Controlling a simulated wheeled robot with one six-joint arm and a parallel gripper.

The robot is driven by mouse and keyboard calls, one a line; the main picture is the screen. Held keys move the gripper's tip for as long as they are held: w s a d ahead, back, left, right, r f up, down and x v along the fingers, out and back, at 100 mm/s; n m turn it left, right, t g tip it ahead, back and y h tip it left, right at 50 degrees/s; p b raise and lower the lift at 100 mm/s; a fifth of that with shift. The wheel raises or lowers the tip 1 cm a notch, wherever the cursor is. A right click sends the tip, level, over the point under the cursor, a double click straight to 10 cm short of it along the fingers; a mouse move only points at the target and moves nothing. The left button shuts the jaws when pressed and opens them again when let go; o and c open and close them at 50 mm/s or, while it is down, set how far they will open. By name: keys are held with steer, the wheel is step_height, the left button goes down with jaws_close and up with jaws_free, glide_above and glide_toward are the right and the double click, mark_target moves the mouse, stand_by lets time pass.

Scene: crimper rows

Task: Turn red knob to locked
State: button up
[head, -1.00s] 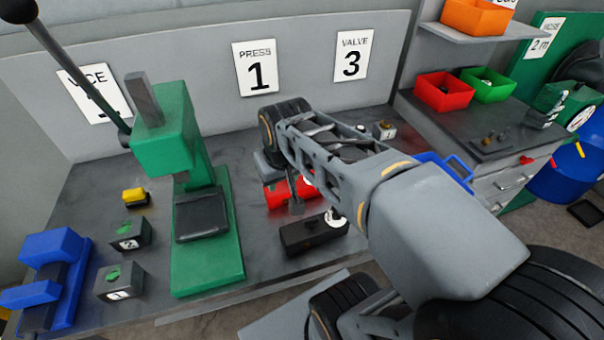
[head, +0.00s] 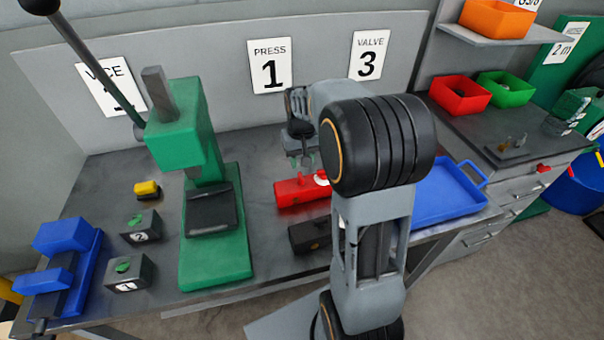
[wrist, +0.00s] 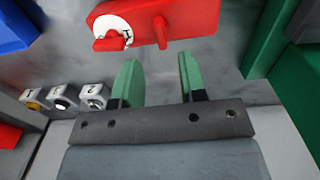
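A red box (head: 292,193) lies on the bench beneath my gripper (head: 303,161). In the wrist view the red box (wrist: 190,20) crosses the top. It bears a white dial (wrist: 120,24) with a red knob (wrist: 107,43) and, beside it, a red peg (wrist: 160,33). The knob's handle lies roughly crosswise in that view. A letter on the dial is partly covered and I cannot read the marking. My gripper (wrist: 156,78) is open and empty. Its green fingertips show apart from the box, below the peg. In the head view my arm hides the box's right end.
A black box (head: 308,237) stands in front of the red box. The green press (head: 215,250) is to the left, the blue tray (head: 440,210) to the right. Small button boxes (wrist: 62,97) show at left in the wrist view. Grey bench top is clear between press and red box.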

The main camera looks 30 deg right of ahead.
mark_target(302, 177)
step_height(302, 177, down, 7)
steer(key=shift+r+p, duration=0.2)
steer(key=shift+p, duration=0.1)
steer(key=shift+c, duration=0.4)
jaws_close()
